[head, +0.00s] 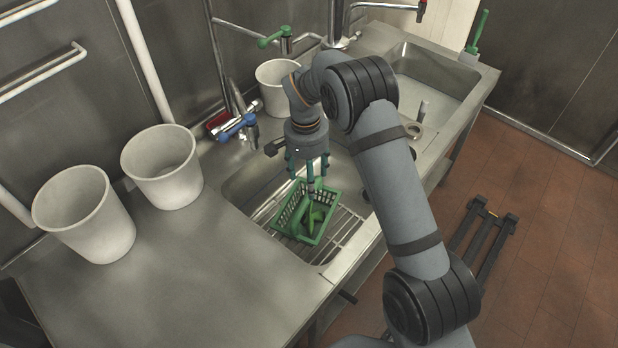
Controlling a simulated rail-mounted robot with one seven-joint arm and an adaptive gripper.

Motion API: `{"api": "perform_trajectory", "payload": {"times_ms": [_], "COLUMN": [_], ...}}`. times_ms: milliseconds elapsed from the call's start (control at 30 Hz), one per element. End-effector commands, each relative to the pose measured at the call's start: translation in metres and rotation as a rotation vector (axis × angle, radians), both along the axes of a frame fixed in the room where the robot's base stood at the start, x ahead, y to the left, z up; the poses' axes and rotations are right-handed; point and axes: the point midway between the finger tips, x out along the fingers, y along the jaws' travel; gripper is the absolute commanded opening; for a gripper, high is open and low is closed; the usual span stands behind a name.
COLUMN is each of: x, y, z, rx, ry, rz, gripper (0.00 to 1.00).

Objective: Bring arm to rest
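My arm reaches over the near sink, bent at the elbow. My gripper (310,183) points down, directly above or just inside the back part of a green basket (285,215). The basket sits on a wire rack (345,240) in the sink and holds green items (315,218) that I cannot make out clearly. The fingertips overlap the basket in this view, so I cannot tell whether they touch anything or how far apart they are.
White buckets stand on the left counter, at the near left (84,215) and beside it (162,168). Another bucket (279,88) stands behind the arm near the taps (240,127). A second sink (437,75) is at the right. The front counter (180,270) is clear.

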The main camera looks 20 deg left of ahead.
Motion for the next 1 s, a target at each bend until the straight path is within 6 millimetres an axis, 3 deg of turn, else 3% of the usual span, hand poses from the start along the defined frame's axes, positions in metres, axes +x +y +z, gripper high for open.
{"api": "perform_trajectory", "payload": {"times_ms": [567, 767, 1000], "x": [0.000, 0.000, 0.000], "y": [0.000, 0.000, 0.000], "z": [-0.006, -0.029, -0.069], "rx": [0.000, 0.000, -0.001], "ry": [0.001, 0.001, 0.001], "rz": [0.000, 0.001, 0.000], "gripper": [0.62, 0.62, 0.62]}}
